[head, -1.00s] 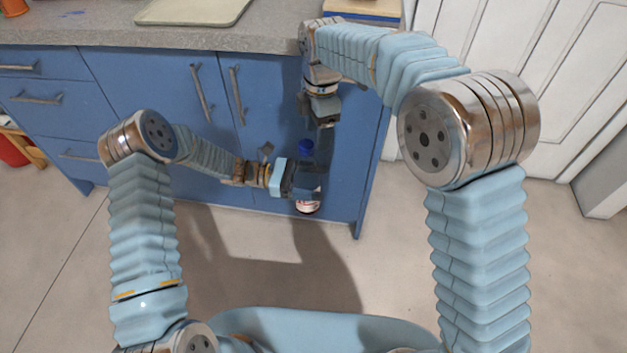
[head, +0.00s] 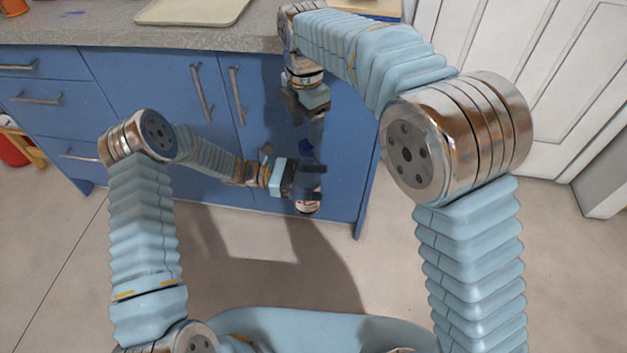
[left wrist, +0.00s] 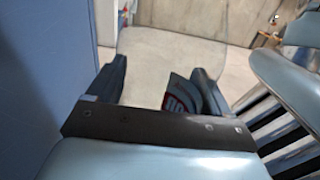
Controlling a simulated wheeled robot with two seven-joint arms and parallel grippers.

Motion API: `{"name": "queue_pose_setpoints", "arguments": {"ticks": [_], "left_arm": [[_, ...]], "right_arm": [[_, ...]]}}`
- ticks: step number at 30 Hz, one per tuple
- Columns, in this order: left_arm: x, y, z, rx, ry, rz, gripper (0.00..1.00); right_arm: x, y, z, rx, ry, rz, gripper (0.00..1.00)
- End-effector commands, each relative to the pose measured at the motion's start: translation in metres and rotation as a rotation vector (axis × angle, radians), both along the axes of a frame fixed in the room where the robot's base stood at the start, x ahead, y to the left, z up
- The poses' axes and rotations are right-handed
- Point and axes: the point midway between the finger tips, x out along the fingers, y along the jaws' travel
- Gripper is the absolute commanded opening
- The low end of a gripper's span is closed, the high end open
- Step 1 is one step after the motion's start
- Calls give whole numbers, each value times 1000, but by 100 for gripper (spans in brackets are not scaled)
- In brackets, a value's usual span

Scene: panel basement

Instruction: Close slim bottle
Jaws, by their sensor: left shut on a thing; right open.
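The slim bottle (head: 307,207) is upright in front of the blue cabinet, with a white and red lower end showing. A dark blue cap (head: 305,147) shows at its top; whether it is seated or loose I cannot tell. My left gripper (head: 309,181) is shut on the bottle's body and hides its middle. In the left wrist view the bottle's dark label with red and white marks (left wrist: 182,96) shows beside the right finger. My right gripper (head: 312,132) is open and points down just above the cap, its finger partly overlapping it in view; contact is unclear.
The blue cabinet (head: 150,120) with drawers and doors stands close behind both grippers. Its grey worktop (head: 100,33) carries a pale tray (head: 192,10). A white door (head: 560,90) is at the right. The floor in front is clear.

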Motion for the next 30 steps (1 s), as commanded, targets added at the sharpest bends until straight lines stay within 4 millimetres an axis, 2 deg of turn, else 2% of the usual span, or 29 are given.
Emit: {"name": "queue_pose_setpoints", "arguments": {"ticks": [3, 9, 21, 30], "left_arm": [[0, 0, 0, -1, 0, 0, 0], [0, 0, 0, -1, 0, 0, 0], [0, 0, 0, -1, 0, 0, 0], [0, 0, 0, -1, 0, 0, 0]], "right_arm": [[0, 0, -20, -3, 2, -1, 57], [0, 0, -41, -1, 0, 0, 57], [0, 0, -47, 1, -1, -1, 56], [0, 0, -47, 1, -1, -1, 10]]}}
